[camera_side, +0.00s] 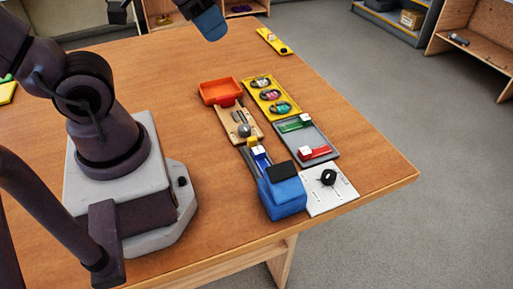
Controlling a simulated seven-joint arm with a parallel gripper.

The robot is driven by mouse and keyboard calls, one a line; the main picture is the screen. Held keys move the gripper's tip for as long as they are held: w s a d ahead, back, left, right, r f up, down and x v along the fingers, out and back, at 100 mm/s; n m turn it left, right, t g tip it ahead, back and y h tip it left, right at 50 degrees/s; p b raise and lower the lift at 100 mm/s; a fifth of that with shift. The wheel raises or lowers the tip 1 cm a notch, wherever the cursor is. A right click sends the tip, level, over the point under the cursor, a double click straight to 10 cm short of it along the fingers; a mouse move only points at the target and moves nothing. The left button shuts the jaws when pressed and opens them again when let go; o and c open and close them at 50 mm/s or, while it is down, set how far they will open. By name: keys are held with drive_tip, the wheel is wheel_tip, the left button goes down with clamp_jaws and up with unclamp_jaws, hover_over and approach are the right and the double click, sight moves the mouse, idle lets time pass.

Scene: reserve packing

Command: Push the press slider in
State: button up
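The blue press (283,197) stands near the front right part of the wooden table, with a black pad on its top. A slider part with a yellow end (252,142) and a white block (259,151) lies on a rail behind the press body, sticking out from it. How far the slider is in cannot be read exactly. My gripper (211,25) shows as a blue end at the top of the picture, above the far part of the table and well away from the press. Its fingers cannot be made out.
An orange tray (220,97), a wooden board with a grey knob (238,118), a yellow holder with several round items (271,98), a grey tray with green and red sliders (322,141) and a white dial plate (331,196) crowd around the press.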

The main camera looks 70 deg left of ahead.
drive_tip(key=w+a+f+n+g, duration=0.1)
drive_tip(key=a+f+n, duration=0.1)
drive_tip(key=f, duration=0.1)
drive_tip(key=w+a+f+n+g+h, duration=0.1)
drive_tip(key=w+a+f+n+g, duration=0.1)
drive_tip(key=a, duration=0.1)
drive_tip(key=w+a+f+n+g, duration=0.1)
drive_tip(key=a+f, duration=0.1)
drive_tip(key=f, duration=0.1)
drive_tip(key=shift+w+a+f+n+g, duration=0.15)
drive_tip(key=shift+w+f+n+g, duration=0.15)
drive_tip(key=shift+n, duration=0.1)
clamp_jaws()
drive_tip(key=n+h, duration=0.4)
drive_tip(key=n, duration=0.8)
approach(244, 127)
drive_tip(key=shift+g, duration=0.3)
drive_tip(key=x, duration=0.7)
drive_tip(key=shift+w, duration=0.2)
drive_tip(key=d, duration=0.2)
drive_tip(key=shift+d+r, duration=0.15)
drive_tip(key=shift+d, duration=0.65)
